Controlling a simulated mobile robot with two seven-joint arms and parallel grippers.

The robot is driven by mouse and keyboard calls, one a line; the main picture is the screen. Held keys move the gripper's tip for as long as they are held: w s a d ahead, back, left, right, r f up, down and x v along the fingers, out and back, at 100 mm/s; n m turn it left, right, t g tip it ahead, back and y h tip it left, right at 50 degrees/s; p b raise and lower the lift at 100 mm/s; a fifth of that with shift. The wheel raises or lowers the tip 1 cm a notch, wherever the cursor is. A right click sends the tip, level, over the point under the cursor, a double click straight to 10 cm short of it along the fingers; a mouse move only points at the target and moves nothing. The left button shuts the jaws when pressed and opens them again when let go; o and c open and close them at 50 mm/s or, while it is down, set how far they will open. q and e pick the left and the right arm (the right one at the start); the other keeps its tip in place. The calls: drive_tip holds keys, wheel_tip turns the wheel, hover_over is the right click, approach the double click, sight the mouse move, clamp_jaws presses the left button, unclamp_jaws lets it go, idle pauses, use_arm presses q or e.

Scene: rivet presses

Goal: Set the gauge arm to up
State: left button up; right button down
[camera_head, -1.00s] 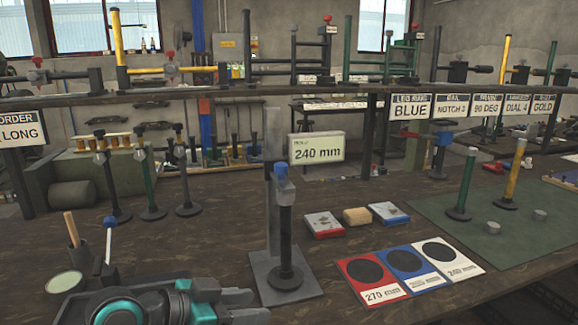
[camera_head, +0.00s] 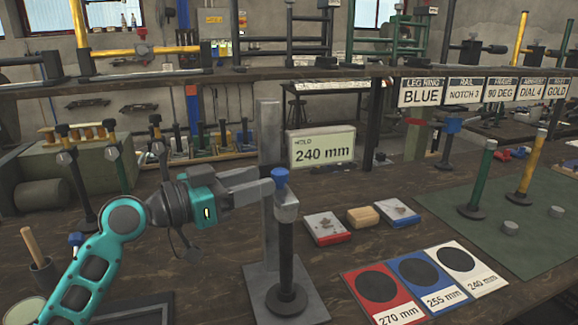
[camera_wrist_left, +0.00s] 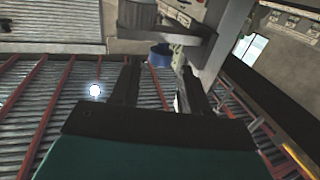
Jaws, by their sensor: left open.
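The gauge stand has a tall grey column (camera_head: 268,135) on a flat grey base plate (camera_head: 258,290). In front of the column stands an upright black post (camera_head: 286,255) with a grey collar and a blue cap (camera_head: 280,177). I cannot clearly tell which part is the gauge arm. My left gripper (camera_head: 268,188) is beside the post's top, its fingers pointing right toward the cap. In the left wrist view the open fingers (camera_wrist_left: 160,85) point at the blue cap (camera_wrist_left: 160,55), with the column to its right. Contact cannot be told. My right gripper is not in view.
A "240 mm" sign (camera_head: 321,147) stands behind the column. Small blocks, including a yellow one (camera_head: 363,217), and red, blue and white labelled cards (camera_head: 395,312) lie to the right. Posts (camera_head: 483,180) stand on a green mat. More posts stand at left behind my arm.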

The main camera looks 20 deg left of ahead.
use_arm(q)
drive_tip(key=x, duration=0.7)
drive_tip(key=shift+w+d+p, duration=0.2)
drive_tip(key=shift+w+p, duration=0.1)
drive_tip(key=shift+p, duration=0.1)
drive_tip(key=shift+c, duration=0.3)
clamp_jaws()
